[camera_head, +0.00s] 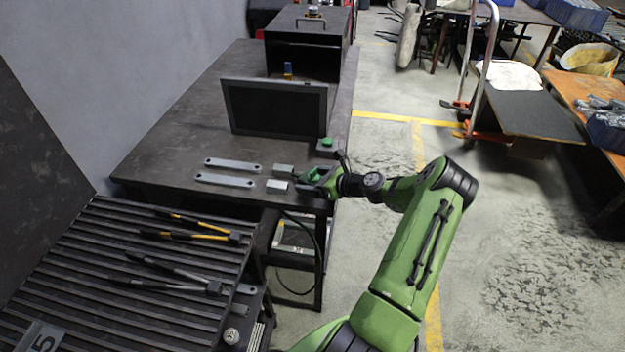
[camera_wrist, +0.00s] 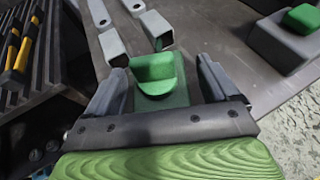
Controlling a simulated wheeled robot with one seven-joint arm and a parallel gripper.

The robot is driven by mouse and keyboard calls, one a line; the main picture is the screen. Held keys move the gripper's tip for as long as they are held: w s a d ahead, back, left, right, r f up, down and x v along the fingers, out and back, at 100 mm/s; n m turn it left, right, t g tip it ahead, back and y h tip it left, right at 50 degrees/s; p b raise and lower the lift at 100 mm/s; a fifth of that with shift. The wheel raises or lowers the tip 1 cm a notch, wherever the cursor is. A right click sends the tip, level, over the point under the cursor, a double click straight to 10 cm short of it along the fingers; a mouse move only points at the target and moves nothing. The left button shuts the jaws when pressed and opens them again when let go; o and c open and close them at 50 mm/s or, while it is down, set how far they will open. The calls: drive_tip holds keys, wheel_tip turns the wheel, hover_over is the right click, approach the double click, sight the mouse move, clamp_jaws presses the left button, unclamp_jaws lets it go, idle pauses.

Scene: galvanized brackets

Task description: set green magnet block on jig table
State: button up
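The fingers are spread, with a visible gap on each side of the block. In the head view my gripper (camera_head: 315,182) is over the near right corner of the dark jig table (camera_head: 185,140). The green block (camera_head: 312,172) is small there and partly hidden by my gripper. I cannot tell clearly whether its underside touches the table top.
Two short grey tubes (camera_head: 277,186) and two flat galvanized bars (camera_head: 224,180) lie left of my gripper. A grey block with a green top (camera_head: 325,145) stands behind it, near a dark upright panel (camera_head: 275,108). Pliers (camera_head: 190,235) lie on the slatted bench.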

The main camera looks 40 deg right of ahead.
drive_tip(key=shift+s+d+r, duration=0.1)
drive_tip(key=shift+s+r, duration=0.1)
drive_tip(key=shift+r, duration=0.05)
drive_tip(key=p+v, duration=0.1)
drive_tip(key=v, duration=1)
drive_tip(key=a+r+n+g+h, duration=0.1)
drive_tip(key=a+r+n+g, duration=0.5)
drive_tip(key=a+n, duration=0.5)
drive_tip(key=a+r+n+g, duration=0.3)
drive_tip(key=a+r+n, duration=0.45)
drive_tip(key=a, duration=0.45)
drive_tip(key=s+a+r+n+h, duration=0.1)
drive_tip(key=s+a+r+n, duration=0.1)
drive_tip(key=s+a+n, duration=0.1)
drive_tip(key=s+a+r+n+t, duration=0.1)
drive_tip(key=s+a+r+n, duration=0.2)
drive_tip(key=s+n, duration=0.3)
drive_tip(key=s+a+r+n+h, duration=0.1)
drive_tip(key=s+a+r+n, duration=0.1)
drive_tip(key=s+a+n, duration=0.2)
drive_tip(key=s+n, duration=0.1)
drive_tip(key=s, duration=0.2)
drive_tip(key=shift+s+a+r+h, duration=0.25)
drive_tip(key=shift+r+h, duration=0.05)
drive_tip(key=shift+r, duration=0.05)
drive_tip(key=shift+n, duration=0.25)
